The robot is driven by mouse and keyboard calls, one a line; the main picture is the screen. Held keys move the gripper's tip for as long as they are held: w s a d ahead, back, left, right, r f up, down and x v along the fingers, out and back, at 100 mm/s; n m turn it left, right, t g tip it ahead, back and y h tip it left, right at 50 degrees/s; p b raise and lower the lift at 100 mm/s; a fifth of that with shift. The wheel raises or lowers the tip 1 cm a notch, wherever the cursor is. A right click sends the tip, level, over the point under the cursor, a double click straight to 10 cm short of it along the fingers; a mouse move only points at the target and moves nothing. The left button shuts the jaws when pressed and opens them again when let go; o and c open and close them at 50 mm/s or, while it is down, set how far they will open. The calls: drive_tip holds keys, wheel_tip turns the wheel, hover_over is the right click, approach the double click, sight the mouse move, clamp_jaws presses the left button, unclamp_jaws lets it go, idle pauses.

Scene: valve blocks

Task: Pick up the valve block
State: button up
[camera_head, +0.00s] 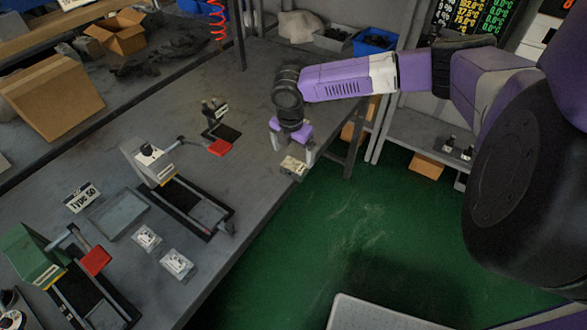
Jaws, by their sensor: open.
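A small pale valve block (293,166) is near the right edge of the grey workbench, just below my gripper. My gripper (291,153) points down with its two light fingers spread apart, one to each side above the block. Contact between fingers and block cannot be made out. Two similar valve blocks, one pale block (147,238) and another (177,264), lie on the bench at the lower left, away from my gripper.
A grey-white machine (150,160), a green machine (35,255) and a small black stand (218,118) stand there too. The bench between the machines and my gripper is clear.

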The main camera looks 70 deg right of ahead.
sight(294, 165)
drive_tip(key=shift+w+r, duration=0.15)
drive_tip(key=shift+r, duration=0.1)
drive_tip(key=shift+s+d+f+p, duration=0.15)
drive_tip(key=shift+f+p, duration=0.2)
drive_tip(key=shift+f, duration=1.6)
drive_tip(key=shift+s+d+f+p, duration=0.15)
drive_tip(key=shift+f+p, duration=0.15)
drive_tip(key=shift+f, duration=1.6)
drive_tip(key=shift+r, duration=0.1)
drive_tip(key=c, duration=2.1)
drive_tip(key=shift+w+r, duration=0.1)
wheel_tip(294, 165, up, 20)
drive_tip(key=b, duration=0.1)
